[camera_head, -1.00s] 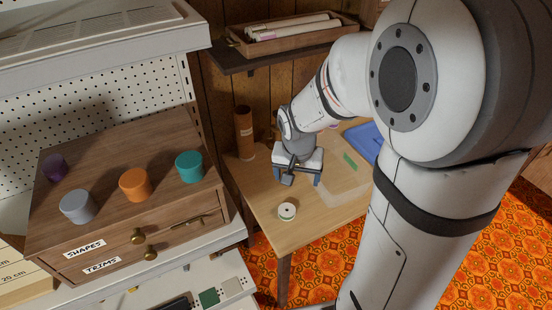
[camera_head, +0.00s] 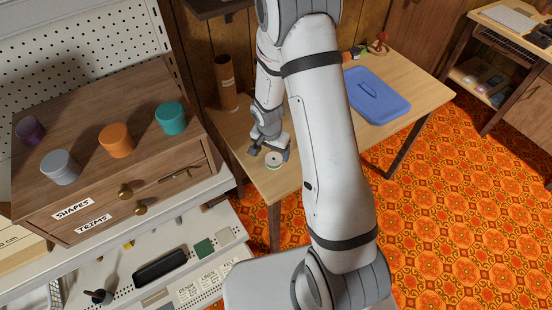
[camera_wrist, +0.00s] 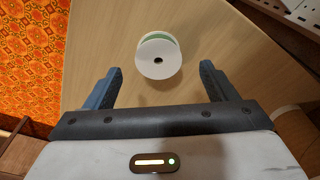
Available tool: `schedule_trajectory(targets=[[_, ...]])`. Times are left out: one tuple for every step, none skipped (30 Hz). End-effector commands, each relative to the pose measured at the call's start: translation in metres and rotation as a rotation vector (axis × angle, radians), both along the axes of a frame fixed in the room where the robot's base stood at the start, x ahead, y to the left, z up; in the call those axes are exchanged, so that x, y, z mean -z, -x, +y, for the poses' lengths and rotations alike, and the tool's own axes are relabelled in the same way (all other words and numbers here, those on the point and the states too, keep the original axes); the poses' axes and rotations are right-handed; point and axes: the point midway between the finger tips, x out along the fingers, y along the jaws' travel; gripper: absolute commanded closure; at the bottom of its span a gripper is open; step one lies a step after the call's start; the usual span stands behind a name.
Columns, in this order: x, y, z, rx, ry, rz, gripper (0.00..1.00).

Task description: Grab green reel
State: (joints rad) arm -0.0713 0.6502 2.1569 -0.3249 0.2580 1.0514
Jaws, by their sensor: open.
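The green reel (camera_wrist: 158,57) has white round faces with a thin green band showing between them. It stands on the wooden table (camera_head: 283,184), close to the table's front left corner in the head view, where the reel (camera_head: 273,160) looks small. My gripper (camera_wrist: 162,80) is open and empty in the wrist view. Its two fingers point toward the reel, one on each side of its line, and the reel is just beyond the fingertips, not touching them. In the head view my gripper (camera_head: 269,153) is right behind the reel, low over the table.
A brown cardboard tube (camera_head: 226,83) stands at the table's back left. A blue tray (camera_head: 385,108) lies on the right part. The table's edge is close to the reel.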

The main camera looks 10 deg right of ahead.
Motion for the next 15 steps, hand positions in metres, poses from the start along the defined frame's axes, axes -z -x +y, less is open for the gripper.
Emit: schedule_trajectory(targets=[[0.005,0.0,-0.001,0.0,0.0,0.004,0.21],[0.009,-0.001,-0.002,0.0,0.0,0.004,0.21],[0.014,-0.002,-0.003,0.0,0.0,0.004,0.21],[0.017,-0.003,-0.004,-0.001,0.0,0.004,0.21],[0.021,-0.004,-0.004,0.0,0.0,0.004,0.21],[0.028,-0.004,-0.005,-0.001,0.0,0.004,0.21],[0.032,-0.004,-0.005,0.0,0.0,0.003,0.21],[0.035,-0.005,-0.005,0.0,0.0,0.003,0.21],[0.039,-0.005,-0.005,-0.001,0.0,0.002,0.21],[0.04,-0.006,-0.005,0.0,-0.001,0.001,0.21],[0.041,-0.006,-0.005,0.001,-0.001,0.001,0.21],[0.043,-0.006,-0.005,0.0,0.0,0.0,0.21],[0.043,-0.006,-0.006,0.0,-0.001,-0.001,0.21],[0.043,-0.006,-0.006,-0.001,-0.001,-0.001,0.21],[0.043,-0.006,-0.006,-0.001,-0.001,-0.001,0.21]])
